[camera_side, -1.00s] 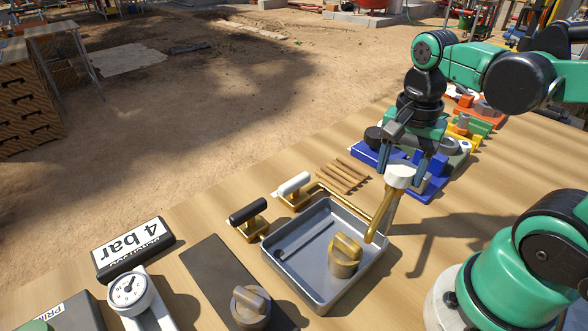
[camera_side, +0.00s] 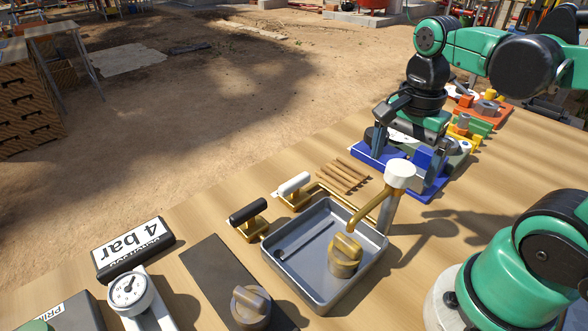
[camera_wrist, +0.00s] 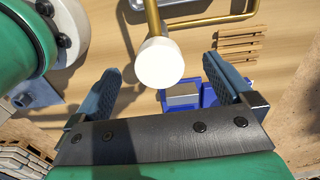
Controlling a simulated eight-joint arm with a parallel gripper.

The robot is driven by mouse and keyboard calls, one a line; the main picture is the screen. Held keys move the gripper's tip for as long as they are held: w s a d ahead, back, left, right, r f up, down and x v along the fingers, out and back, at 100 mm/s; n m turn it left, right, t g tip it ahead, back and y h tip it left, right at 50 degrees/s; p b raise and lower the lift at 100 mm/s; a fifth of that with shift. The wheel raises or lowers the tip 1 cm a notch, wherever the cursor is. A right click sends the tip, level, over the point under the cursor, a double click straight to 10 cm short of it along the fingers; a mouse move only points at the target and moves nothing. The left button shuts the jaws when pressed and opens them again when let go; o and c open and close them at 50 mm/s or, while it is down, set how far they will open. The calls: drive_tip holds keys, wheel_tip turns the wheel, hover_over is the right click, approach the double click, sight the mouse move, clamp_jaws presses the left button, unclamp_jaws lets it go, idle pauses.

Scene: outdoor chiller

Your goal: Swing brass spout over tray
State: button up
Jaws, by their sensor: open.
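The brass spout (camera_side: 369,207) hangs from a white cap (camera_side: 399,172) on a grey post at the right side of the grey metal tray (camera_side: 312,300). Its curved tip is over the tray, close to the round brass knob (camera_side: 346,251) inside it. In the wrist view, the white cap (camera_wrist: 158,63) shows in front of and between the fingers, with the brass pipe (camera_wrist: 153,18) running up from it. My gripper (camera_side: 408,162) is open and empty, just behind the cap. I cannot tell whether a finger touches the cap.
Black-handled (camera_side: 248,211) and white-handled (camera_side: 293,185) brass valves stand behind the tray. A wooden slat rack (camera_side: 343,175) and a blue fixture (camera_side: 366,154) lie farther back. A dark plate with a knob (camera_side: 251,306) and a gauge (camera_side: 129,290) are left of the tray.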

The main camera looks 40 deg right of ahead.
drive_tip(key=shift+r, duration=2.75)
wheel_tip(320, 180, up, 5)
drive_tip(key=w+a+f+n+t, duration=0.2)
drive_tip(key=f+n, duration=0.3)
drive_tip(key=n, duration=0.4)
drive_tip(key=w+a+f+n+t, duration=0.2)
drive_tip(key=w+f+n+t, duration=0.2)
drive_tip(key=n, duration=0.4)
drive_tip(key=shift+w+a+f+n+t, duration=0.3)
drive_tip(key=shift+f+n+t, duration=0.1)
drive_tip(key=shift+f+t, duration=0.25)
